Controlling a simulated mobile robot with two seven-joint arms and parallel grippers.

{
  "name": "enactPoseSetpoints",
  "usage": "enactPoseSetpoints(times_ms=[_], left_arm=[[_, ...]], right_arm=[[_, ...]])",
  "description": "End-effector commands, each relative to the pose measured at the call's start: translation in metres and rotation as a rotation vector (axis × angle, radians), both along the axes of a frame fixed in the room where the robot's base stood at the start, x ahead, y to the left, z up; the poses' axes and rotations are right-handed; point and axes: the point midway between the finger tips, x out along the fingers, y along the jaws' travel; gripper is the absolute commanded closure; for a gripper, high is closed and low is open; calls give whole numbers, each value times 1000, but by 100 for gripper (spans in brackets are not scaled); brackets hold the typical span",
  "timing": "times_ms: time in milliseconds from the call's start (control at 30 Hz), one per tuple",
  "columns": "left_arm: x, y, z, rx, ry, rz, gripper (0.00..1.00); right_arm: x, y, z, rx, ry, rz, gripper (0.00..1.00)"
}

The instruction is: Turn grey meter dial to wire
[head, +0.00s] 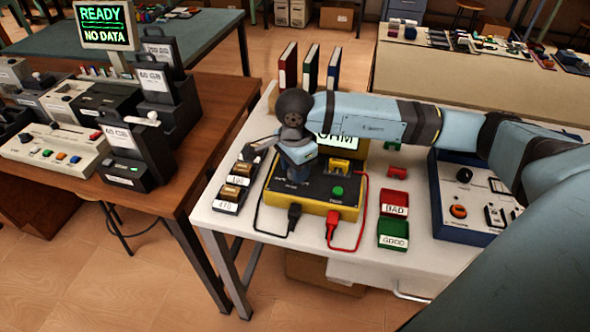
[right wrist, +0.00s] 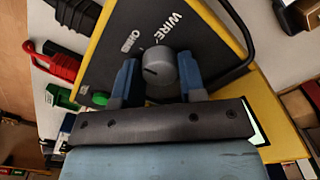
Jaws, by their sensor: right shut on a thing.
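The yellow meter (head: 338,206) with a black top panel sits on the white table; it also fills the upper middle of the right wrist view (right wrist: 207,40). Its grey dial (right wrist: 159,68) shows between my right gripper's fingers, with a dark line on its face. The labels WIRE and OHMS are printed beside it. My right gripper (right wrist: 158,80) is shut on the dial, one blue finger on each side. In the head view, my right gripper (head: 297,172) hides the dial. The meter's screen (head: 347,147) is partly covered by my arm and reads "OHM". My left gripper is out of view.
A black plug (head: 294,215) and a red plug (head: 332,222) with cables sit at the meter's front. Red BAD (head: 394,204) and green GOOD (head: 393,234) trays stand to its right. Labelled trays with parts (head: 232,193) lie left. A blue panel box (head: 466,200) is farther right.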

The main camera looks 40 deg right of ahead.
Motion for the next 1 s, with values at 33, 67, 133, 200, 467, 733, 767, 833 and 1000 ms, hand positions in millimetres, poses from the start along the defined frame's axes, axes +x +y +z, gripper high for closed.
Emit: enactPoseSetpoints(times_ms=[33, 67, 133, 200, 467, 733, 767, 833, 1000], left_arm=[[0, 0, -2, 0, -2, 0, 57], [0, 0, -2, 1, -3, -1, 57], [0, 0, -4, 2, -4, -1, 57], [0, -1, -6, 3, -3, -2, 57], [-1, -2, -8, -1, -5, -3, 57], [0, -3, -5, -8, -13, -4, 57], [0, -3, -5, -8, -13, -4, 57], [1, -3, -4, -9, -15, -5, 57], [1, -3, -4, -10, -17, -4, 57]], right_arm=[[0, 0, -1, 0, -2, -44, 86], [0, 0, -1, 0, -2, -73, 86], [0, 0, -1, 0, -2, -139, 86], [0, 0, -1, 0, -1, -205, 86], [0, 0, 0, 0, -1, -451, 86], [1, -1, 0, 0, -2, -669, 86], [1, -1, 0, 0, -2, -689, 86], [1, 0, 0, 0, -2, -730, 86], [0, -1, 0, 0, -2, -807, 86]])
